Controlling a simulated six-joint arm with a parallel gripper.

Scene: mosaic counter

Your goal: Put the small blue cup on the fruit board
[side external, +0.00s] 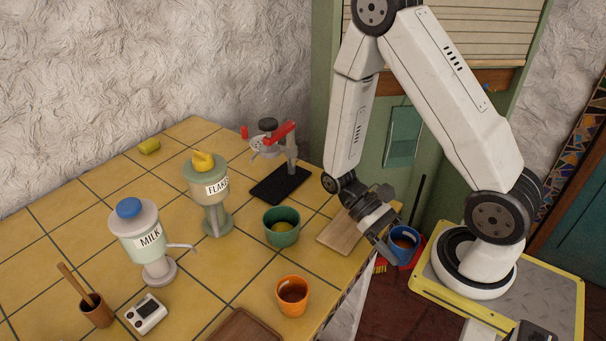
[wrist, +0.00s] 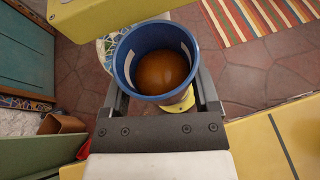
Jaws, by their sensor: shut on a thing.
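The small blue cup (side external: 405,246) is held in my gripper (side external: 392,238), off the right edge of the counter and above the floor. In the wrist view the blue cup (wrist: 127,72) sits between the two fingers of my gripper (wrist: 161,92), its open top facing the camera and something brown-orange inside. A light wooden board (side external: 340,235) lies on the counter just left of my gripper, partly hidden by it. A darker brown board (side external: 240,329) is cut off at the bottom edge. No fruit shows on either, so I cannot tell which is the fruit board.
A green cup (side external: 282,228) and an orange cup (side external: 292,297) stand left of the light board. A black-based press (side external: 280,184) stands behind it. The flakes dispenser (side external: 212,195) and milk dispenser (side external: 147,243) are further left. A striped rug (wrist: 262,18) lies on the floor.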

